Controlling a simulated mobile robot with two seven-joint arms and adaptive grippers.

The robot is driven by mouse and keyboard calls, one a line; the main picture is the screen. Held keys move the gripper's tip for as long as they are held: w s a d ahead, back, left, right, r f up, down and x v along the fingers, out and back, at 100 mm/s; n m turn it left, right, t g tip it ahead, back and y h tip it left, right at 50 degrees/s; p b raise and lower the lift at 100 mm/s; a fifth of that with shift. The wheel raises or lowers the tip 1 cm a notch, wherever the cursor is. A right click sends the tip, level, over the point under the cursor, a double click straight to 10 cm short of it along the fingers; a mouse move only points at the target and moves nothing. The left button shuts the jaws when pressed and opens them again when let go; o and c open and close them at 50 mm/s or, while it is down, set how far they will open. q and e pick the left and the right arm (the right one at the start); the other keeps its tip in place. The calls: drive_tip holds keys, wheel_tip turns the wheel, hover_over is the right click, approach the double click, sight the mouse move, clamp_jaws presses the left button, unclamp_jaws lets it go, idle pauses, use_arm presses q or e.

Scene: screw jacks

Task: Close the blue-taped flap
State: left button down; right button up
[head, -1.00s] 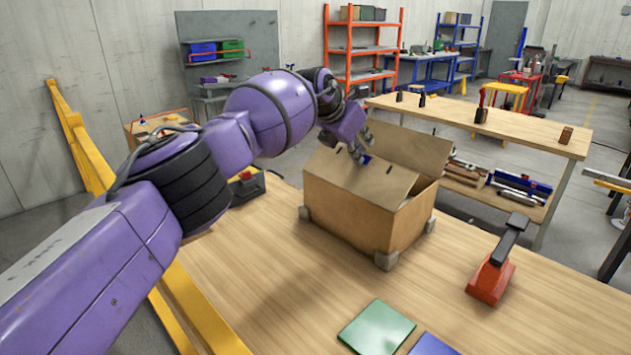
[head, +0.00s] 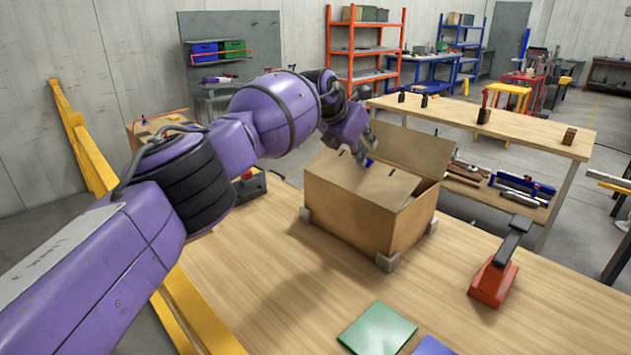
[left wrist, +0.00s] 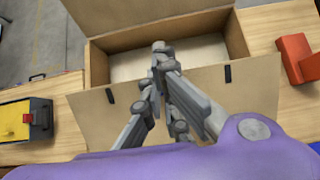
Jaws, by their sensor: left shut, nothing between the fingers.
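A brown cardboard box (head: 345,215) stands on the wooden workbench with grey blocks at its lower corners. Another flap (head: 415,150) slants up at the back right. My left gripper (head: 362,158) is shut and empty at the blue-taped flap's edge; I cannot tell if it touches. In the left wrist view the shut fingers (left wrist: 160,55) are over a flap (left wrist: 90,115) with two black marks, and the box interior (left wrist: 135,65) is partly open. My right gripper is not visible.
A red clamp-like tool (head: 495,275) with a grey lever stands right of the box. A green plate (head: 377,328) and a blue plate (head: 433,346) lie at the front.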

use_arm(q)
drive_tip(key=shift+r, duration=0.85)
